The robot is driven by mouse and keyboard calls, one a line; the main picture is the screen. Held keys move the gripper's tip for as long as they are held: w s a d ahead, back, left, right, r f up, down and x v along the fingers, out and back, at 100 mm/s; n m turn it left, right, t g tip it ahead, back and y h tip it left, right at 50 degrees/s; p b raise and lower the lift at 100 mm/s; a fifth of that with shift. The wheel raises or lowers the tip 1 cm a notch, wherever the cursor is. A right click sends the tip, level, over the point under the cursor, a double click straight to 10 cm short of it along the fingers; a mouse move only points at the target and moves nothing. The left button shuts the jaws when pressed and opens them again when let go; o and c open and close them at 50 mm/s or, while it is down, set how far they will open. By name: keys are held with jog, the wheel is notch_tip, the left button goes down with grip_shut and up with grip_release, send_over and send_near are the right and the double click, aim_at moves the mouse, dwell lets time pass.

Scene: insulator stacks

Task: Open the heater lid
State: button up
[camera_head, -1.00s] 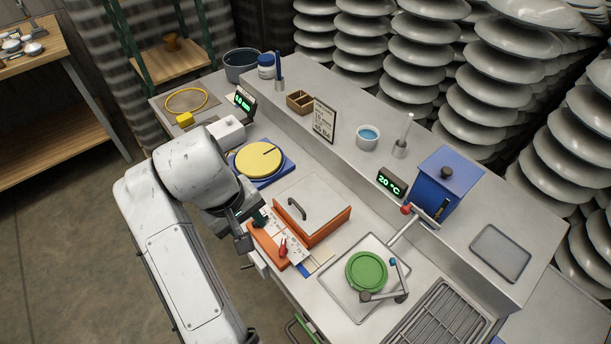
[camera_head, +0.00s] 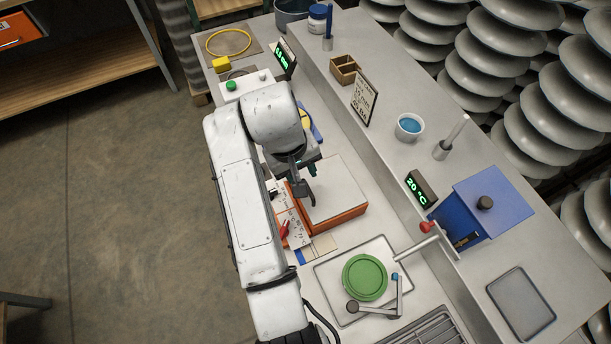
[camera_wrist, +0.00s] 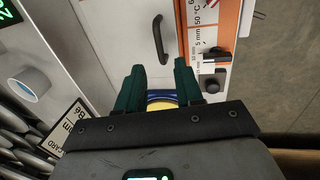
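The heater looks like a low orange box (camera_head: 347,219) with a flat grey lid (camera_head: 338,190) lying closed on it. The lid also shows in the wrist view (camera_wrist: 110,30). Its dark curved handle (camera_wrist: 160,38) stands in the wrist view just beyond my fingers; in the head view my gripper largely covers it. My gripper (camera_wrist: 159,82) has two dark green fingers spread apart, with nothing between them. In the head view my gripper (camera_head: 305,188) is over the lid's left part. I cannot tell its exact height above the lid.
A printed panel (camera_head: 295,228) with a red pointer lies along the box's front. A tray (camera_head: 331,283) with a green disc (camera_head: 365,277) is near it. A blue box (camera_head: 475,215) with a red-knobbed lever and a 20 °C display (camera_head: 421,190) stand on the back ledge.

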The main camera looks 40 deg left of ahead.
jog(key=shift+w+d+f, duration=0.1)
jog(key=shift+w+f, duration=0.05)
jog(key=shift+f, duration=0.9)
jog(key=shift+w+d+f, duration=0.1)
jog(key=shift+w+f, duration=0.05)
jog(key=shift+f, duration=0.9)
grip_shut()
